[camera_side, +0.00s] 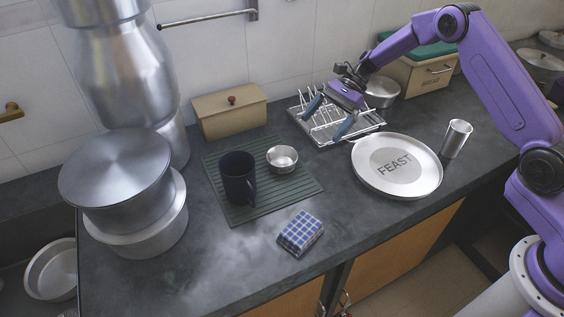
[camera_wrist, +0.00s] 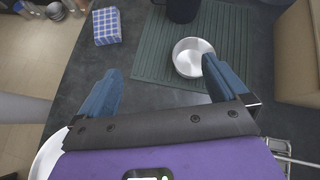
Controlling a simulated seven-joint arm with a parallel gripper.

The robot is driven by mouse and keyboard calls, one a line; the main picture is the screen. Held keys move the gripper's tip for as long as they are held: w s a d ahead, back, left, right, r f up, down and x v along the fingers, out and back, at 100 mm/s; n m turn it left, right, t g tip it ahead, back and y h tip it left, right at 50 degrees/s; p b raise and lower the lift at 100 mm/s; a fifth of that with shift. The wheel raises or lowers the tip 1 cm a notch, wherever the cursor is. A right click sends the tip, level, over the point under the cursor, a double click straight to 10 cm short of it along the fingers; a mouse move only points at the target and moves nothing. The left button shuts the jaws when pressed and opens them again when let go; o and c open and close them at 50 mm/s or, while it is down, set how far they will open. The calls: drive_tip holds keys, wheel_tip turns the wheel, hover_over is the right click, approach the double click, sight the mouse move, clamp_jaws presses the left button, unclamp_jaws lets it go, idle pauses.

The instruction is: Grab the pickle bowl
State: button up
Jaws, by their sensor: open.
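A small round steel bowl (camera_side: 283,159), which I take as the pickle bowl, sits upright on the ribbed green mat (camera_side: 290,196), right of a dark mug (camera_side: 237,178). It looks empty. In the wrist view the bowl (camera_wrist: 190,58) lies near the tip of the right finger, which overlaps its edge in the picture. My gripper (camera_side: 328,117) is open with nothing between its blue fingers. In the side view it is up and to the right of the bowl, over the wire dish rack (camera_side: 370,124), apart from the bowl.
A checked blue cloth (camera_side: 300,233) lies in front of the mat. A wooden box (camera_side: 228,112) stands behind it. Large steel pots (camera_side: 118,175) are at left. A FEAST plate (camera_side: 425,160) and steel tumbler (camera_side: 455,139) are at right. Counter between mat and plate is clear.

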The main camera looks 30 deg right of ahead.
drive_tip(key=w+d+f+m, duration=0.1)
drive_tip(key=w+d+f+m+t+y, duration=0.1)
drive_tip(key=w+d, duration=0.1)
drive_tip(key=w+d+f+m+t+y, duration=0.1)
drive_tip(key=w+m, duration=0.1)
drive_tip(key=shift+d+f, duration=0.35)
drive_tip(key=shift+d, duration=0.05)
drive_tip(key=shift+f+t, duration=0.15)
drive_tip(key=shift+t, duration=0.15)
approach(271, 166)
drive_tip(key=shift+w+a+f, duration=0.15)
drive_tip(key=shift+w+f, duration=0.4)
drive_tip(key=shift+s+x, duration=0.15)
drive_tip(key=shift+x, duration=1.15)
drive_tip(key=shift+s+x, duration=0.1)
drive_tip(key=shift+x, duration=1.25)
drive_tip(key=shift+r, duration=0.1)
drive_tip(key=c, duration=0.8)
